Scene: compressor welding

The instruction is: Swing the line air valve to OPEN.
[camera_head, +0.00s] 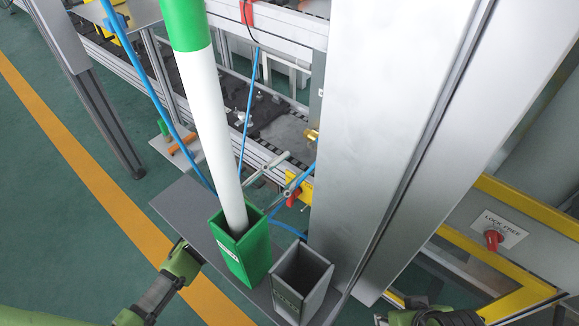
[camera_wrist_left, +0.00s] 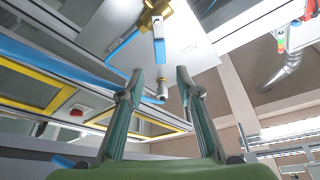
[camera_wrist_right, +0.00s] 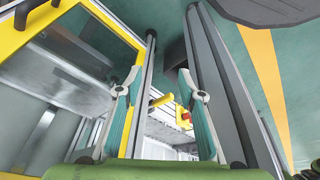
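The line air valve shows in the left wrist view as a brass body (camera_wrist_left: 155,12) on a pale panel, with a blue lever (camera_wrist_left: 159,48) pointing down in the picture. In the head view only a small brass part (camera_head: 311,134) shows at the column's edge. My left gripper (camera_wrist_left: 159,74) is open and empty, its fingertips just below the lever in its wrist view and apart from it. In the head view its fingers (camera_head: 291,172) reach toward the brass part from behind the green bin. My right gripper (camera_wrist_right: 160,80) is open and empty. Any OPEN mark is not readable.
A green bin (camera_head: 242,255) holding a tall white-and-green tube (camera_head: 212,110) and a grey bin (camera_head: 301,282) stand near my left arm. A wide metal column (camera_head: 385,130) blocks the middle. A yellow-framed fence (camera_head: 510,205) with a red lock knob (camera_head: 493,238) stands right.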

